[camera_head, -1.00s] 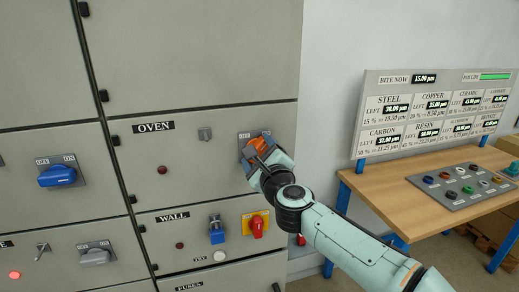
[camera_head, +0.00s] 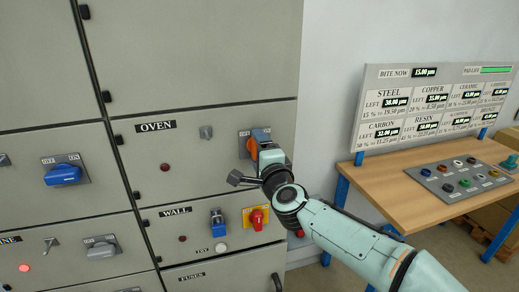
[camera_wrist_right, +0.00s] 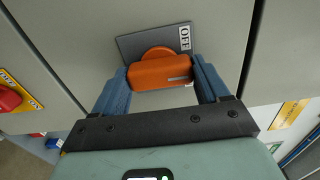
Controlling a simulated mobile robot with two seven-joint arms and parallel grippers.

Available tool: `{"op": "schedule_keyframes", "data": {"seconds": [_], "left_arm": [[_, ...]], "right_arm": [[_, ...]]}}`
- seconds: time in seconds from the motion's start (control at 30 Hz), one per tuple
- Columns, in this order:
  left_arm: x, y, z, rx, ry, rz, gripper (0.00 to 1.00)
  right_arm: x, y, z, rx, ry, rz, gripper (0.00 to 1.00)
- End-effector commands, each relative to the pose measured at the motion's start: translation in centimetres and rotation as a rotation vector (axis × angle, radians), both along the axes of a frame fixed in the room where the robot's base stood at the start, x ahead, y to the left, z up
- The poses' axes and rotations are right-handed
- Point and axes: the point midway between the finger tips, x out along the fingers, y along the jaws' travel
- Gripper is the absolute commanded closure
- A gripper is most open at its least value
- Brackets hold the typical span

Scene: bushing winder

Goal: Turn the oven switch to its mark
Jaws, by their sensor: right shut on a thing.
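The oven switch is an orange handle (camera_head: 252,148) on a grey plate, on the panel labelled OVEN (camera_head: 155,126). My right gripper (camera_head: 258,147) is shut on this handle, with its body below and to the right of it. In the right wrist view the orange handle (camera_wrist_right: 160,71) lies between the two blue fingers of the right gripper (camera_wrist_right: 162,82). The plate's OFF label (camera_wrist_right: 185,38) shows there beside the handle. In the head view the handle stands nearly upright. My left gripper is not in view.
Below is the WALL panel with a blue switch (camera_head: 217,223) and a red switch (camera_head: 257,219) on a yellow plate. Another blue switch (camera_head: 63,174) is at the left. A wooden desk (camera_head: 385,187) with a button box (camera_head: 462,178) stands at the right.

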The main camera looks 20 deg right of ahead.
Motion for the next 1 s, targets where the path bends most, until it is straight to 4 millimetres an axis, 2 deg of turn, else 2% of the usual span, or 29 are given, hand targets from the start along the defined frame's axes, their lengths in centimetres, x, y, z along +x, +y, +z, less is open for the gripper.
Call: {"op": "schedule_keyframes", "data": {"seconds": [0.57,0.6,0.67,0.87,1.0], "left_arm": [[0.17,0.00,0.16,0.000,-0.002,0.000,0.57],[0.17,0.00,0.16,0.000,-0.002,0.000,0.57],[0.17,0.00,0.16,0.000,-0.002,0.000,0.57],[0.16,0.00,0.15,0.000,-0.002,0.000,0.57],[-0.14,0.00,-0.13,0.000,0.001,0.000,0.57]], "right_arm": [[0.01,-0.16,0.26,-0.035,-0.007,-0.004,0.56],[0.01,-0.16,0.26,-0.034,-0.007,-0.004,0.16],[0.01,-0.15,0.23,-0.034,-0.006,-0.004,0.00],[-0.02,-0.09,0.12,-0.032,-0.004,-0.002,0.00],[-0.84,-0.09,0.09,-0.030,-0.004,-0.001,0.00]]}}
